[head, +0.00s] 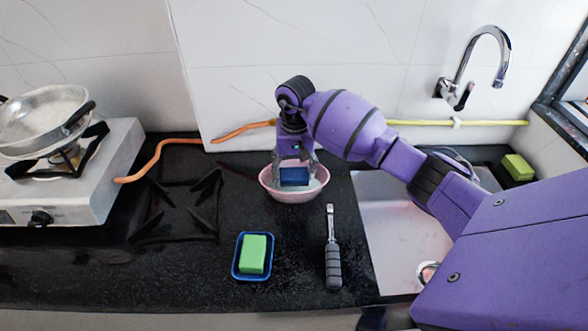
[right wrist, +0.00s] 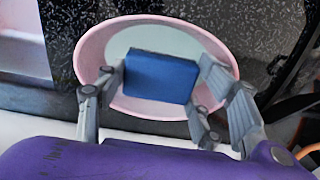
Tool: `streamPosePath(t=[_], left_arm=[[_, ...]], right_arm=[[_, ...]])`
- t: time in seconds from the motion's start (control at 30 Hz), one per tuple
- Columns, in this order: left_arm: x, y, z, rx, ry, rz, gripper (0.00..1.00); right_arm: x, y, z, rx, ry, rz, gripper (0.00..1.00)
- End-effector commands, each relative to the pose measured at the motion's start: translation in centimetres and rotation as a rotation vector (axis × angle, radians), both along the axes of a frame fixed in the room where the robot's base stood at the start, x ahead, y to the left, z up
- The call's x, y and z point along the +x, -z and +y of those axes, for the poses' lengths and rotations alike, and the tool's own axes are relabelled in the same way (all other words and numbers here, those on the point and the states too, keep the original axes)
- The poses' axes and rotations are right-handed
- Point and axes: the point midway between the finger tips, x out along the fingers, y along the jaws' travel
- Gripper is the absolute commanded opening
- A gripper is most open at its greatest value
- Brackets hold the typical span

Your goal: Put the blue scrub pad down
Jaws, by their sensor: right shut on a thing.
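The blue scrub pad (head: 294,177) is held between the fingers of my right gripper (head: 294,166). It is over the opening of a pink bowl (head: 292,196) with a pale inside. In the right wrist view the blue pad (right wrist: 161,77) sits between the two grey fingers of the gripper (right wrist: 163,85), with the pink bowl (right wrist: 92,55) around it. I cannot tell whether the pad touches the bowl's bottom. My left gripper is not in view.
A green sponge (head: 253,254) lies in a blue tray (head: 237,277) in front of the bowl. A black-handled tool (head: 333,262) lies to its right. The stove (head: 85,185) with a pan (head: 42,118) is at the left, the sink and faucet (head: 480,62) at the right.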

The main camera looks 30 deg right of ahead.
Motion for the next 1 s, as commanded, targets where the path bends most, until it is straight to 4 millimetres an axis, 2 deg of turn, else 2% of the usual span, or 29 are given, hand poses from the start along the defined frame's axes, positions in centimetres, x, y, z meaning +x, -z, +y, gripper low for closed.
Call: streamPosePath(t=[0.17,0.2,0.33,1.0], left_arm=[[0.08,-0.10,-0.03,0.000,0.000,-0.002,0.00],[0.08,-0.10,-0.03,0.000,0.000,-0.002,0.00],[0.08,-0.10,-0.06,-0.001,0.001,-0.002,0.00],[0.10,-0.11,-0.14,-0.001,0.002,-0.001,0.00]], right_arm=[[0.01,-0.05,0.00,0.000,0.000,0.000,0.41],[0.01,-0.04,0.00,0.000,0.000,0.000,0.66],[0.00,-0.04,-0.01,0.000,0.000,0.000,0.83],[0.01,-0.13,-0.02,0.000,0.000,-0.001,0.84]])
